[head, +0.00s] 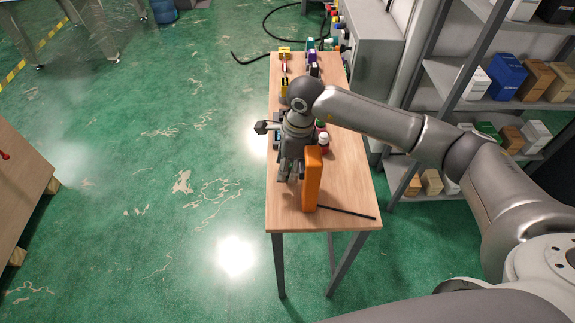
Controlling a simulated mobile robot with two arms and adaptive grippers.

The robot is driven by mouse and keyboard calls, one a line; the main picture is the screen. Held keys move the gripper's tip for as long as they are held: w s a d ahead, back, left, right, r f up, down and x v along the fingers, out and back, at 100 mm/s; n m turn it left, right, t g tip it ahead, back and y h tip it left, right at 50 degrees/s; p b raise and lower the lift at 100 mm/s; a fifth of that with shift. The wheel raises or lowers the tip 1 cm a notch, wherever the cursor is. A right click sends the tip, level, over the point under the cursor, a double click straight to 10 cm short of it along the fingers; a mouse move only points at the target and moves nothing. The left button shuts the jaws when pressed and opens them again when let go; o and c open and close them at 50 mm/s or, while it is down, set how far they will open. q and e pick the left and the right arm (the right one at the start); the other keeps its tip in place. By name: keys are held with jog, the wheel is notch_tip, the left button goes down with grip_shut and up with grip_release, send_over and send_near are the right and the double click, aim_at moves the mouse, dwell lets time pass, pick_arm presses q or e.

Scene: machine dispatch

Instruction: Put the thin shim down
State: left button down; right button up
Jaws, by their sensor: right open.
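My right gripper (290,176) points down over the near part of the narrow wooden table (340,196). It is open, just left of a tall orange block (312,182) that stands upright. No thin shim can be made out with certainty; the gripper and wrist hide part of the tabletop. A thin dark strip (348,213) lies flat on the table at the right of the orange block's foot. I cannot tell what it is. My left gripper is not in view.
A small red bottle with a white cap (323,143) stands behind the orange block. Several coloured items line the table's far end. Grey shelves (455,85) with boxes stand at the right. The green floor (150,180) left of the table is open.

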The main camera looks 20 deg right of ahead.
jog(key=shift+f, duration=0.15)
grip_shut()
dwell(0.4)
